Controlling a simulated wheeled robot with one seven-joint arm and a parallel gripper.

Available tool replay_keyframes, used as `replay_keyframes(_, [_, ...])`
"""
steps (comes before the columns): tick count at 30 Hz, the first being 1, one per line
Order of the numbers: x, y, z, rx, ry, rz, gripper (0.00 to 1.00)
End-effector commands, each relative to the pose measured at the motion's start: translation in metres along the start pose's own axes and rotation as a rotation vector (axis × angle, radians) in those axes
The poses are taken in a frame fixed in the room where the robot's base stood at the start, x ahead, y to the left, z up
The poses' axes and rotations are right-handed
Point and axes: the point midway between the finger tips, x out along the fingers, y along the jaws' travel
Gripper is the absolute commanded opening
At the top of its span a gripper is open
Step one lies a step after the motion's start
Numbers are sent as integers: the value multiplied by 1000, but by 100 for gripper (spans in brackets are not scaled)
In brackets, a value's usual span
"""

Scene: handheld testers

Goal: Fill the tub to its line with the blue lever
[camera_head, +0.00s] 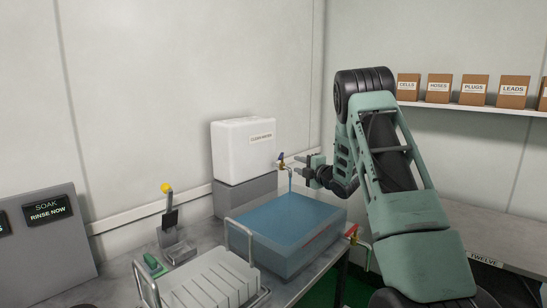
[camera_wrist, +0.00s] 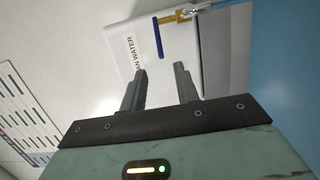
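A white water container (camera_head: 240,148) stands behind the tub on a grey block. Its brass tap (camera_wrist: 180,16) carries the blue lever (camera_wrist: 157,37), which also shows small in the head view (camera_head: 281,156). A thin blue stream (camera_head: 290,180) runs from the tap down into the tub (camera_head: 320,243). The tub is see-through and holds blue water high up its walls; I cannot make out its line. My gripper (camera_head: 312,167) is just right of the tap. In the wrist view its fingers (camera_wrist: 160,68) are apart and empty, with the lever just beyond their tips, not between them.
A red-handled tap (camera_head: 352,232) sticks out at the tub's right side. A white wire-handled rack (camera_head: 210,283) stands close in front. A yellow-knobbed lever stand (camera_head: 170,215) and a display reading "RINSE NOW" (camera_head: 47,212) are at left. Labelled boxes (camera_head: 475,90) line the right shelf.

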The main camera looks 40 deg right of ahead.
Motion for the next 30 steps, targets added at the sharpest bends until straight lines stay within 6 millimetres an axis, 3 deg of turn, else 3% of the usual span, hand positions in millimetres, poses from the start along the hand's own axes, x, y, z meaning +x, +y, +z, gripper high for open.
replay_keyframes(9, [69,2,-1,0,4,1,31])
replay_keyframes(16, [112,2,-1,0,2,2,31])
replay_keyframes(22, [133,1,-1,0,3,1,31])
replay_keyframes(30, [139,0,-1,1,2,0,31])
